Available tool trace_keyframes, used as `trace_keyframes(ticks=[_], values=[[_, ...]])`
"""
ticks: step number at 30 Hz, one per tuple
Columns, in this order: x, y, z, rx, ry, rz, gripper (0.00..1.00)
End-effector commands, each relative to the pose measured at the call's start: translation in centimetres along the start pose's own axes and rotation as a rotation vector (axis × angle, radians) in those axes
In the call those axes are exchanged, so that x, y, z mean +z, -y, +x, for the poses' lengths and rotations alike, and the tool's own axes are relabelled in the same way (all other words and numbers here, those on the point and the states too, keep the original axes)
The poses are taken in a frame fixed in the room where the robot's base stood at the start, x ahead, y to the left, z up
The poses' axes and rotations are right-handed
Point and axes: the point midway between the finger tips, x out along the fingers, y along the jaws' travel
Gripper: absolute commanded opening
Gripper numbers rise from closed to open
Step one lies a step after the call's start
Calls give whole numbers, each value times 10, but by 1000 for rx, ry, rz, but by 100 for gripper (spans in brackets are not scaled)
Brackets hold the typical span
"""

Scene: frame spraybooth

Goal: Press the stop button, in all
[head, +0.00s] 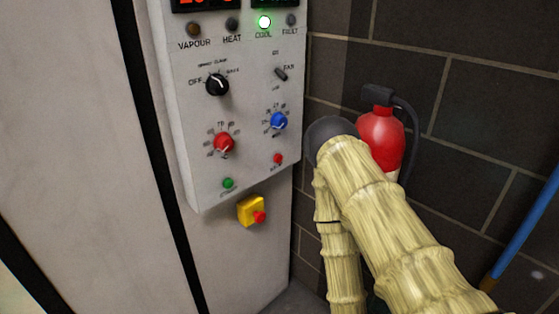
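The control panel (195,170) is a pale box on the wall of the cabinet. A small red button (277,159) sits at its lower right, with a label too small to read. A small green button (228,183) is at its lower left. Below the panel is a yellow box (249,205) with a red button (259,217) on its front. I cannot tell from the labels which red button is the stop button. My arm, in a pale sleeve, is to the right of the panel. My gripper does not show.
The panel also has a black knob (217,85), a red knob (223,143), a blue knob (279,121) and a fan switch (281,73). A red extinguisher (381,138) stands behind my arm by the dark block wall (470,120).

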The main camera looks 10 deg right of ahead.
Motion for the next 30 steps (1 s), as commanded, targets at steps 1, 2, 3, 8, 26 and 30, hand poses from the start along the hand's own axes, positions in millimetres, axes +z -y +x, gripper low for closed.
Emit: trace_keyframes(ticks=[1,2,3,8,26,30], values=[[0,0,0,0,0,0,31],[0,0,0,0,0,0,25],[0,0,0,0,0,0,18],[0,0,0,0,0,0,0],[0,0,0,0,0,0,0],[0,0,0,0,0,0,0]])
